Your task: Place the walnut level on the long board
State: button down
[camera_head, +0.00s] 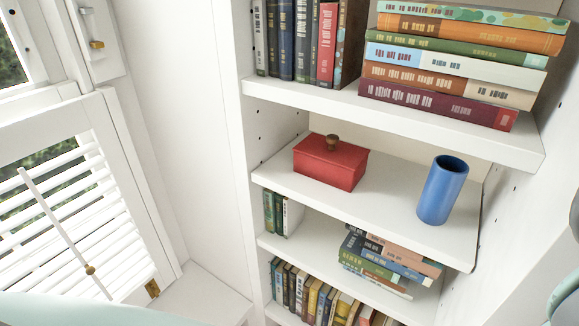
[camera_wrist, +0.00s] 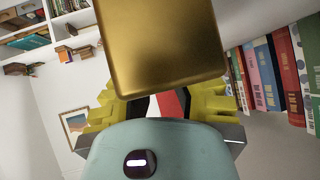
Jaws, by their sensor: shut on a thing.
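In the wrist view my gripper (camera_wrist: 166,104) shows yellow ridged fingers on both sides. It is shut on a smooth brass-coloured block (camera_wrist: 162,45), which fills the top middle of that view. Only one broad face of the block shows, so I cannot tell whether it is part of the walnut level. A red and white patch shows between the fingers, below the block. I see nothing that is clearly a walnut level or a long board in either view. The head view does not show my gripper.
A white bookcase holds a lidded red box (camera_head: 331,162) and an upright blue cylinder (camera_head: 442,190) on one white shelf (camera_head: 370,212). Free room lies between them. A book stack (camera_head: 455,60) sits above, more books below. A shuttered window (camera_head: 75,210) is left. Books (camera_wrist: 275,75) stand right in the wrist view.

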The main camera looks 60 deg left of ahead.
jog(key=shift+w, duration=0.1)
jog(key=shift+f, duration=0.1)
jog(key=c, duration=0.9)
grip_release()
jog(key=shift+c, duration=0.2)
jog(key=shift+r, duration=0.25)
jog(key=shift+b+v, duration=1.1)
jog(key=shift+v, duration=0.1)
jog(key=shift+b+v, duration=1.4)
jog(key=shift+v, duration=1.15)
